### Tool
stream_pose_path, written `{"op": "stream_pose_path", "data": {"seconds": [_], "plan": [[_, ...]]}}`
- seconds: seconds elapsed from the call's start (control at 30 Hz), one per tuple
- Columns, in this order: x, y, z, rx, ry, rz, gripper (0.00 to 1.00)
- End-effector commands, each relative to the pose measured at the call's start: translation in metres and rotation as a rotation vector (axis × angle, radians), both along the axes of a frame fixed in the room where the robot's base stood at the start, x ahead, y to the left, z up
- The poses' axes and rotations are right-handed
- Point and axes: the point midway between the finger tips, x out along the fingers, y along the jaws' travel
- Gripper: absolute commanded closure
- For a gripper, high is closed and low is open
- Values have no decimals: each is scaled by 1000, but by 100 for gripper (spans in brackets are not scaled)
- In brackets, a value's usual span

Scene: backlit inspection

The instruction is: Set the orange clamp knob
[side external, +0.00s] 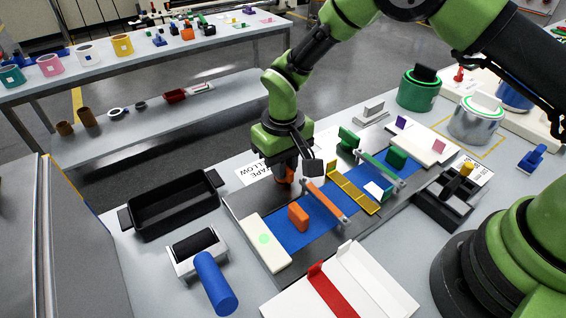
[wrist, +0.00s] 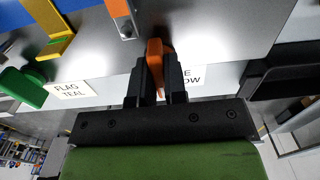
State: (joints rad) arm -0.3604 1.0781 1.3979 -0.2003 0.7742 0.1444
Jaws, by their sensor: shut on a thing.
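The orange clamp knob (wrist: 155,60) stands between the two dark fingers of my gripper (wrist: 157,78) in the wrist view. My gripper is shut on it. In the side external view my gripper (side external: 287,176) points down at the back edge of the fixture plate, and the orange piece there is partly hidden by the fingers. An orange bar (side external: 325,199) spans the blue strip (side external: 280,233) just right of my gripper. Its end also shows in the wrist view (wrist: 121,12), apart from the fingers. An orange block (side external: 298,218) sits on the blue strip.
A yellow bar (side external: 355,190) and a green bar (side external: 380,168) lie further along the strip. A black tray (side external: 172,205), a blue cylinder (side external: 214,283) and a white tray with a red strip (side external: 380,285) stand around the fixture. Printed labels (wrist: 70,91) lie near the plate edge.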

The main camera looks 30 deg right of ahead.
Motion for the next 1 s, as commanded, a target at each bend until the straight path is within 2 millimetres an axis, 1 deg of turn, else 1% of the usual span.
{"op": "stream_pose_path", "data": {"seconds": [0.03, 0.13, 0.37, 0.47, 0.57, 0.8, 0.9, 1.0], "plan": [[0, 0, 1, -1, -1, 4, 85], [0, 0, 1, -1, -1, 3, 62], [0, 0, 0, 0, -1, 2, 62], [0, 0, 4, 0, -2, 2, 62], [1, 0, 16, 1, -4, 1, 62], [1, 0, 64, 1, -7, 2, 62], [1, 0, 80, 1, -5, 2, 62], [1, 0, 92, 0, -4, 2, 62]]}}
